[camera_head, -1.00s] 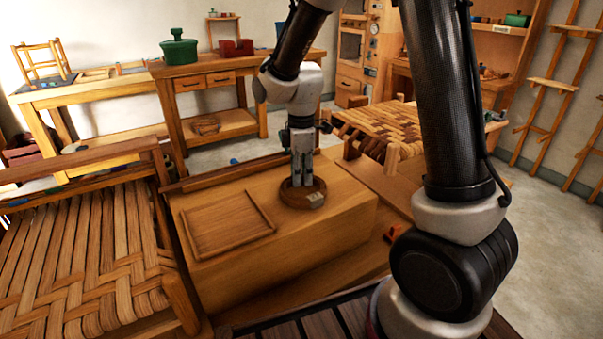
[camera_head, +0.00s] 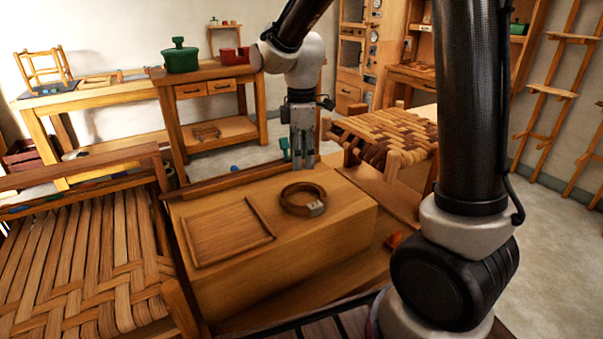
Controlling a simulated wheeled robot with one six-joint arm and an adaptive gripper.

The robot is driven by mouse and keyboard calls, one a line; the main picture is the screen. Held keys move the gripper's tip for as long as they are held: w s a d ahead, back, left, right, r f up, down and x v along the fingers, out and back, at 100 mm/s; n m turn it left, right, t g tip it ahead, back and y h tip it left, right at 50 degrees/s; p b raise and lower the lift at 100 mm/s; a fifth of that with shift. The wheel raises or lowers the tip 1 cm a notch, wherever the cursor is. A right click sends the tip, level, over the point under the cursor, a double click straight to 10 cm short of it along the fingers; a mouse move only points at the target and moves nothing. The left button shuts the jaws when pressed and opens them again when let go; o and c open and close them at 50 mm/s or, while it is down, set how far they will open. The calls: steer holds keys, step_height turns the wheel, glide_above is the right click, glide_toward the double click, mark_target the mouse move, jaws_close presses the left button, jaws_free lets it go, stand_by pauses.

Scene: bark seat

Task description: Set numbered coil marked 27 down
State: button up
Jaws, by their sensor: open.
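The numbered coil (camera_head: 286,206) is a brown ring with a small pale tag (camera_head: 316,209) on its front right side. It lies flat on the wooden block top (camera_head: 340,200), to the right of a shallow wooden tray (camera_head: 215,232) and apart from it. The number on the tag is too small to read. My gripper (camera_head: 303,164) is open and empty. It points down above and behind the coil, clear of it. Nothing hides the coil.
A woven stool (camera_head: 383,132) stands to the right of the block, and a larger woven seat (camera_head: 80,260) is at the left. A green pot (camera_head: 181,56) stands on the back table. A small green thing (camera_head: 285,147) shows beside my gripper. The block top around the coil is clear.

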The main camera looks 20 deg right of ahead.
steer(key=s+d+r+m+t, duration=0.2)
steer(key=s+d+r+m, duration=0.65)
steer(key=s+r, duration=0.25)
steer(key=s+d+m+t, duration=0.1)
steer(key=s+d+m, duration=0.1)
steer(key=s, duration=0.3)
steer(key=s+d+m+t, duration=0.1)
steer(key=s+d+m, duration=0.2)
steer(key=s+m, duration=0.2)
steer(key=shift+s+f, duration=0.3)
steer(key=shift+s, duration=0.15)
